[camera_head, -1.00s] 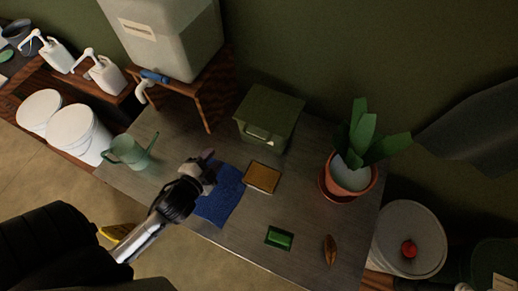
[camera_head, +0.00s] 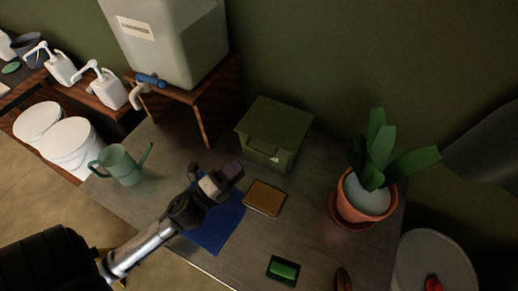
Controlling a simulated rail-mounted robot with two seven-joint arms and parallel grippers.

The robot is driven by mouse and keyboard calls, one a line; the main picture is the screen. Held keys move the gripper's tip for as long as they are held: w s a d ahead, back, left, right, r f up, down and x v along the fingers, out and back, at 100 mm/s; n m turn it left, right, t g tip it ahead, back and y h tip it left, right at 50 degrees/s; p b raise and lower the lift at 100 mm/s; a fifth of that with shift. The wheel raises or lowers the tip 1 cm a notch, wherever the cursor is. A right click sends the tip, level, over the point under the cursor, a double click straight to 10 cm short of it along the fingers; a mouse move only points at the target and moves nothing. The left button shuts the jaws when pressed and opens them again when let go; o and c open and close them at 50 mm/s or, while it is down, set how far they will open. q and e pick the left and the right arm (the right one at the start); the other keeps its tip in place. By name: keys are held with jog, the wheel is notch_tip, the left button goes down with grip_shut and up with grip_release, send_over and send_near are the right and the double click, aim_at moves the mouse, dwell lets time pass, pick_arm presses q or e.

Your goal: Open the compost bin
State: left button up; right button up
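My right gripper is not in view.
A brown sponge (camera_head: 264,198), a blue cloth (camera_head: 216,228), a green block in a tray (camera_head: 284,270) and a watering can (camera_head: 121,165) are on the table (camera_head: 310,215). A potted plant (camera_head: 366,195) stands right. A tank (camera_head: 170,45) stands on a wooden stand behind left.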

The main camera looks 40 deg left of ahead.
aim_at(259, 152)
pick_arm(q)
jog(key=p+x, duration=0.1)
jog(key=x, duration=0.7)
jog(key=shift+w, duration=0.25)
jog(key=shift+c, duration=0.4)
grip_shut()
